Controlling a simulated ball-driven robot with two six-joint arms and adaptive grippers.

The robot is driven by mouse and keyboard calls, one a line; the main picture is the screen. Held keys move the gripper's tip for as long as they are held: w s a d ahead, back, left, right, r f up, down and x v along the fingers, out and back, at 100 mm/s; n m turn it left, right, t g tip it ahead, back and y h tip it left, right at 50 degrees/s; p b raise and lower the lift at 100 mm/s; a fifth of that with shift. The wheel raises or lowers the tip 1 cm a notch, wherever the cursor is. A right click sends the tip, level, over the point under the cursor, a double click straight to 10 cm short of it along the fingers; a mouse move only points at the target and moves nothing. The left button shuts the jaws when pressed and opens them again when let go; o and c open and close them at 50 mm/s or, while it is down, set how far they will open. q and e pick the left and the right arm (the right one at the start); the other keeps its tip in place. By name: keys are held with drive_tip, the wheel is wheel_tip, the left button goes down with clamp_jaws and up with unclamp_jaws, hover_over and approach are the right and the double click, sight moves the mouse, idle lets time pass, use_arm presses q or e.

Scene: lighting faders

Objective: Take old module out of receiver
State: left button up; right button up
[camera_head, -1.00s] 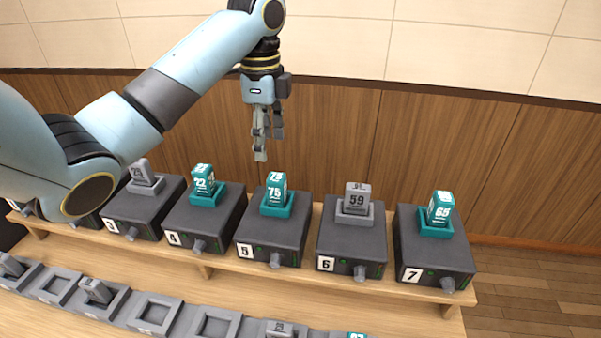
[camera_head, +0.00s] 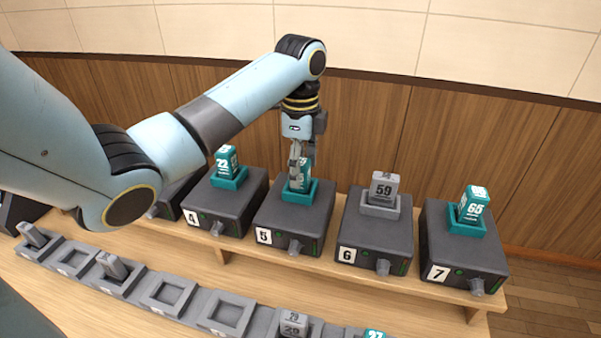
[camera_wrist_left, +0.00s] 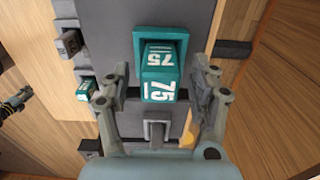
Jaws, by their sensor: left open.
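The teal module numbered 75 (camera_head: 306,174) stands upright in the teal socket on top of the dark receiver 5 (camera_head: 289,219). My left gripper (camera_head: 298,180) is lowered over this module and partly hides it in the head view. In the left wrist view, the module (camera_wrist_left: 159,82) lies between the open fingers of my left gripper (camera_wrist_left: 160,88), with a gap on each side.
Neighbouring receivers 4 (camera_head: 223,203) and 6 (camera_head: 371,232) hold a teal module 22 (camera_head: 226,161) and a grey module 59 (camera_head: 384,186). Receiver 7 (camera_head: 461,248) holds teal module 65 (camera_head: 473,204). A front row of grey trays (camera_head: 168,293) has empty slots and several modules.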

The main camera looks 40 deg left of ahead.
use_arm(q)
drive_tip(key=c, duration=1.2)
drive_tip(key=shift+c, duration=0.3)
drive_tip(key=shift+r, duration=0.1)
